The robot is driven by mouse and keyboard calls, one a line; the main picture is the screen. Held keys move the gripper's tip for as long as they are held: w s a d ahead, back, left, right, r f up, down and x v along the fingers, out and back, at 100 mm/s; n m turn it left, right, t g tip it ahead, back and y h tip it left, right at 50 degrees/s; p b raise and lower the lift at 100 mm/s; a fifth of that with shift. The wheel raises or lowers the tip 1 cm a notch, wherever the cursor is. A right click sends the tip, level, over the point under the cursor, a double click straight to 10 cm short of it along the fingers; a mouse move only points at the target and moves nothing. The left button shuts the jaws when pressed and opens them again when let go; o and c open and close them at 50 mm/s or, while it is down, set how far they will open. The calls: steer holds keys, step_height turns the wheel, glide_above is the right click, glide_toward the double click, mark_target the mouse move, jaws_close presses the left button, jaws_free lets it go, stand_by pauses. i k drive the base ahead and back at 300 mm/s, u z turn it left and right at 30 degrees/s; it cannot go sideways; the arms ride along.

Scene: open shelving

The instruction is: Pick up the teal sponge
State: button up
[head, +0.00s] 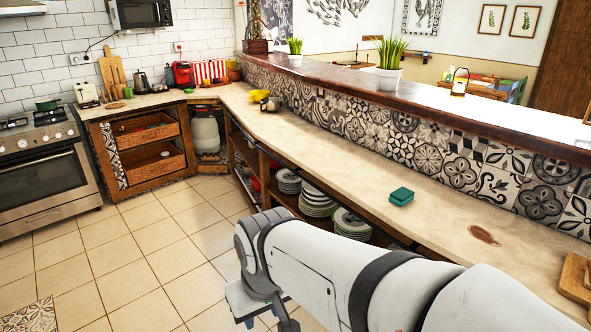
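The teal sponge (401,196) lies on the pale countertop right of the picture's middle, near the counter's front edge. Nothing touches it. My white arm reaches in from the lower right, in front of the counter. My gripper (262,318) is at the bottom of the view, low over the tiled floor and to the left of the sponge. It is apart from the sponge and partly cut off by the frame edge. Its fingers are not clear enough to tell whether they are open.
The counter (330,150) is mostly bare around the sponge. A tiled wall (415,140) rises behind it to a raised ledge. Stacked plates (317,203) sit on open shelves below. A wooden board (577,278) lies at the right. The floor (130,255) at left is clear.

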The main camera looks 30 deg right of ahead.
mark_target(401, 196)
steer(key=i, duration=2)
steer(key=z, duration=3.6)
steer(key=i, duration=0.95)
